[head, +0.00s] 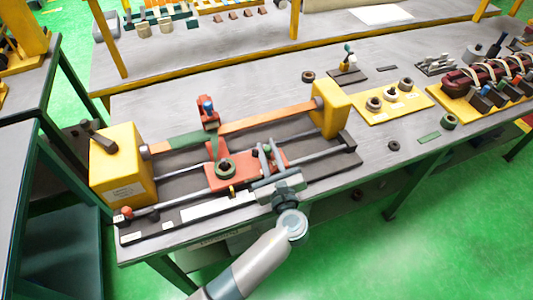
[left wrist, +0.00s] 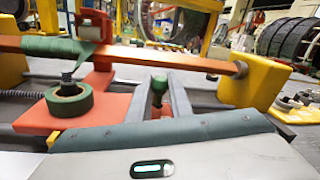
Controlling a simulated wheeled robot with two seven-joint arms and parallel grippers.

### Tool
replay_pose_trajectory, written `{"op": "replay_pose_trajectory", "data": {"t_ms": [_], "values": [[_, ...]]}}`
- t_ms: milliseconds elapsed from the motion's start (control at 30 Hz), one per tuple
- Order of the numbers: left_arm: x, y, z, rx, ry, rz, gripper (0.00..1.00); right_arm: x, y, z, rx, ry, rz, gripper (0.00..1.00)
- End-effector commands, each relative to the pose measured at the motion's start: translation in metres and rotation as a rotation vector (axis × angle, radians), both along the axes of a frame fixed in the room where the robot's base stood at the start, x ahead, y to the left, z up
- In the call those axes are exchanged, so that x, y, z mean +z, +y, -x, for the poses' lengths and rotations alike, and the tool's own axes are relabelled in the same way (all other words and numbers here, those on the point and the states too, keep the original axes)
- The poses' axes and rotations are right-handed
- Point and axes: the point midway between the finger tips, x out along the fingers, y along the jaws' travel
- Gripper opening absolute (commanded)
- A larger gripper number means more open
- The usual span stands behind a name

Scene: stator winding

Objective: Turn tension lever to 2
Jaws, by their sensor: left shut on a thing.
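The tension lever (left wrist: 158,92), a short stick with a dark green knob, stands upright on the red carriage (head: 228,174) of the winding machine. My left gripper (head: 267,155) comes in from the front of the bench and is over the right part of the carriage. In the left wrist view its two grey fingers (left wrist: 158,84) are on either side of the lever, shut on it. In the head view the fingers mostly hide the lever. No number marks of the lever can be read. A green tape roll (left wrist: 69,101) sits on the carriage left of the lever. My right gripper is not in view.
An orange bar (head: 265,118) partly wrapped in green tape (head: 190,140) spans between two yellow end blocks (head: 122,165) behind the lever. A red post (head: 208,114) stands behind the bar. A yellow plate with rings (head: 392,102) lies to the right on the grey bench.

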Motion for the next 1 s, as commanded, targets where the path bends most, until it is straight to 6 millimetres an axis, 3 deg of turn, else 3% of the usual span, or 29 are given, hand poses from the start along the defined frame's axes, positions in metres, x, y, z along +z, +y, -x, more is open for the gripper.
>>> {"op": "replay_pose_trajectory", "data": {"t_ms": [533, 567, 633, 1000], "values": [[0.0016, -0.0012, -0.0022, 0.043, -0.003, 0.0, 0.0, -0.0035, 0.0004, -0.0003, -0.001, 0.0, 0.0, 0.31], [0.0016, -0.0012, -0.0022, 0.043, -0.003, 0.0, 0.21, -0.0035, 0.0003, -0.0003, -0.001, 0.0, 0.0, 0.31], [0.0016, -0.0012, -0.0022, 0.043, -0.003, 0.0, 0.37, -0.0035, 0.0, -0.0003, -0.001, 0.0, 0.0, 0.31], [0.0007, -0.0014, -0.0005, 0.042, -0.001, 0.0, 0.37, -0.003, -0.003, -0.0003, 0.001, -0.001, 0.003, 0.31]]}}
